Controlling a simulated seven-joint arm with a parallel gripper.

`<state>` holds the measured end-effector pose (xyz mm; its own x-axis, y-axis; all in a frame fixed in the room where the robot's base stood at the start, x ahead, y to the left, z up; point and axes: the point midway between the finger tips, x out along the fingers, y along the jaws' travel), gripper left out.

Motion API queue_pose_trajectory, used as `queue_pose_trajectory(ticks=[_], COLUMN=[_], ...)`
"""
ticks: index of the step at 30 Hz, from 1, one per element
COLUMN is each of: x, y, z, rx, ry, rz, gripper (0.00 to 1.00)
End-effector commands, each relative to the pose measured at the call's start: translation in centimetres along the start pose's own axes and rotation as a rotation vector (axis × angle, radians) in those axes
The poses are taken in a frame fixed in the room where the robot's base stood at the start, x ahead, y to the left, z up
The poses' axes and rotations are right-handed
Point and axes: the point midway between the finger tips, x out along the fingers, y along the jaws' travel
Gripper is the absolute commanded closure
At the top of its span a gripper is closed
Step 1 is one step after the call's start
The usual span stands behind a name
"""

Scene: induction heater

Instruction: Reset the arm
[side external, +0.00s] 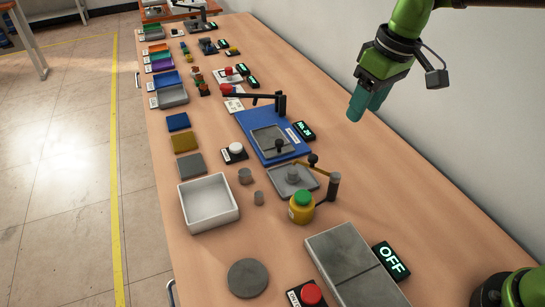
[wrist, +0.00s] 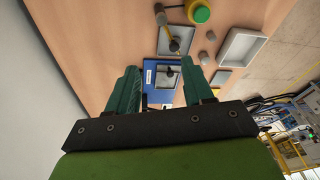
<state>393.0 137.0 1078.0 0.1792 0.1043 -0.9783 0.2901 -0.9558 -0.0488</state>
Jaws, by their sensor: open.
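My gripper (side external: 368,101) hangs in the air above the right side of the long table (side external: 400,190), near the wall. In the wrist view my gripper (wrist: 162,88) shows two teal fingers spread apart with nothing between them. The induction heater looks like the grey two-part slab (side external: 355,265) at the front of the table, with a black display reading "OFF" (side external: 391,260) beside it. A red button (side external: 311,294) on a dark base stands at the slab's front left. My gripper is far from all of these.
A blue board with a grey plate (side external: 262,120) and a black lever arm lies mid-table. Close by are a yellow jar with a green lid (side external: 302,207), a post with a yellow arm (side external: 334,185), a white tray (side external: 208,203) and a grey disc (side external: 248,278). The right strip by the wall is mostly clear.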

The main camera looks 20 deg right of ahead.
Motion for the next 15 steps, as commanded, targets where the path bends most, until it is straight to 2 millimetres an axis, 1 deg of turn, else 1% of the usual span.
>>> queue_pose_trajectory(ticks=[1,5,6,9,12,15], x=[-0.9,-1.9,-2.1,-2.2,-2.2,-2.3], y=[0.9,2.6,3.0,4.0,4.6,4.9], z=[2.1,6.9,8.4,11.9,14.8,16.8], rx=[0.077,0.270,0.327,0.457,0.547,0.594], ry=[0.043,0.149,0.182,0.263,0.333,0.383], rz=[-0.005,-0.031,-0.040,-0.063,-0.083,-0.094], gripper=[0.49,0.49,0.49,0.49,0.49,0.49])
